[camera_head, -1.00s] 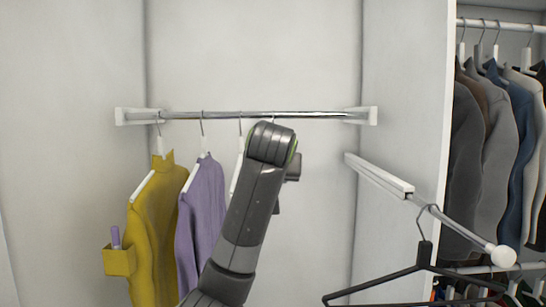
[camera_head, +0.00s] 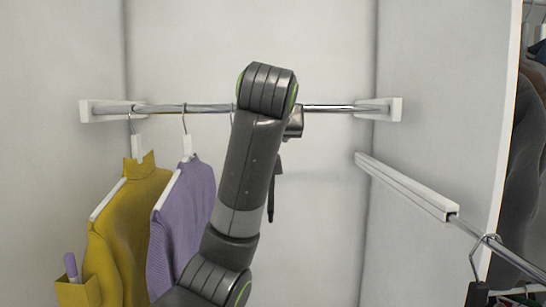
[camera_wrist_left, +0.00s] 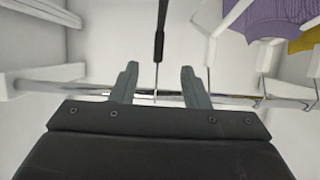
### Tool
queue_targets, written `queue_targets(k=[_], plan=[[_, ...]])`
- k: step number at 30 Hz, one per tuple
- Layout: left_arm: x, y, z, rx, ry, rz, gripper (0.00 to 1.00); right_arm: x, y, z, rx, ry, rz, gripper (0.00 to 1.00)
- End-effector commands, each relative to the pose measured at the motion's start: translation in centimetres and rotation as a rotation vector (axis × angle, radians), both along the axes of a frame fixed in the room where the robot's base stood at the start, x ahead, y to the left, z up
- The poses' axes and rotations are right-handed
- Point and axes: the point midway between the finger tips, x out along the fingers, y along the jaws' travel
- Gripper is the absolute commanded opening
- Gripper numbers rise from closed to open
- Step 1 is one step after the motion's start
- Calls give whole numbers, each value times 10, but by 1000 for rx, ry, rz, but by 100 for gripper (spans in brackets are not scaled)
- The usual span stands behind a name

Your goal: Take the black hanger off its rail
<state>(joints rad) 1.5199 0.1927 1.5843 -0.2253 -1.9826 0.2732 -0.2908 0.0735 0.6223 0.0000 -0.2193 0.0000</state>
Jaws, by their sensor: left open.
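A black hanger (camera_wrist_left: 160,32) hangs on the chrome rail (camera_wrist_left: 80,88). In the left wrist view its thin hook wire runs between the two fingers of my left gripper (camera_wrist_left: 159,72), which is open and not closed on it. In the head view my left arm hides most of this place. A dark, thin strip (camera_head: 271,195) shows below my wrist, probably this hanger edge-on. The rail (camera_head: 335,108) shows on both sides of the arm. A second black hanger (camera_head: 479,293) hangs on the pull-out rail at the right, partly cut off. My right gripper is not in view.
A yellow garment (camera_head: 125,230) and a purple garment (camera_head: 188,215) hang left of my arm. In the left wrist view a bare-looking white hanger (camera_wrist_left: 209,35) hangs close beside the fingers. The pull-out rail (camera_head: 410,188) juts out from the right panel (camera_head: 450,90).

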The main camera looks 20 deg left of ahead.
Motion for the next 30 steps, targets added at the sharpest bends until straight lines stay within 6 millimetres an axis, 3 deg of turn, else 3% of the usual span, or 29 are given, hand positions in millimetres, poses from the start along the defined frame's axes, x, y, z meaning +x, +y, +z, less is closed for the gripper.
queue_targets(k=[5, 15, 25, 30], plan=[[26, 8, -7, -1, 6, 3, 42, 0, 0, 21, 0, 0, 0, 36], [86, 25, -35, 0, 6, 1, 42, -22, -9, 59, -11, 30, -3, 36], [108, 31, -46, 0, 1, 0, 42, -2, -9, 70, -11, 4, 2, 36], [121, 34, -50, 0, 5, 1, 42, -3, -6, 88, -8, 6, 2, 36]])
